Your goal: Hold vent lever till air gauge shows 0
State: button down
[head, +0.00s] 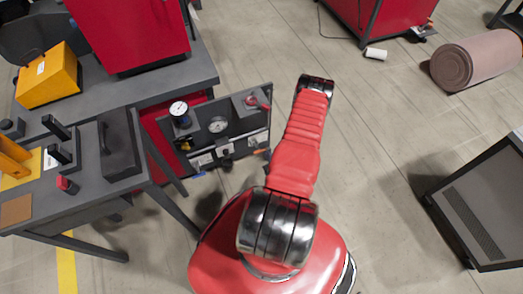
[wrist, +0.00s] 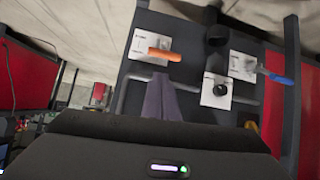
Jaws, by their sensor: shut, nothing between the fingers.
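A dark upright panel (head: 236,131) beside the bench carries a white-faced gauge (head: 179,108) at its left and a second round gauge (head: 217,124) near its middle. Their needles are too small to read. A red handle (head: 258,103) is at the panel's upper right. In the wrist view the panel shows an orange lever (wrist: 165,54) on a white plate, a blue lever (wrist: 281,79) and a black knob (wrist: 219,90). I cannot tell which is the vent lever.
The bench (head: 90,206) stands left, with a yellow box (head: 48,76) and a red machine (head: 132,32) on it. A rolled mat (head: 475,61) lies at upper right. A black framed unit (head: 485,205) stands right. Floor between is clear.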

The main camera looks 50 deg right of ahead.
jog(key=shift+m+g, duration=0.3)
jog(key=shift+m, duration=0.4)
jog(key=r, duration=0.3)
jog(key=w+r, duration=0.1)
jog(key=r, duration=0.1)
jog(key=shift+a, duration=0.2)
jog(key=shift+d+f, duration=0.1)
send_over(261, 150)
jog(key=f, duration=0.5)
jog(key=shift+a+f, duration=0.25)
jog(key=shift+a, duration=0.05)
jog(key=shift+s+a+f, duration=0.1)
jog(key=shift+s+f, duration=0.1)
jog(key=shift+f, duration=1.05)
jog(key=shift+s+a+f, duration=0.15)
jog(key=shift+s+f, duration=0.15)
jog(key=shift+f, duration=0.5)
jog(key=shift+s+a+f, duration=0.1)
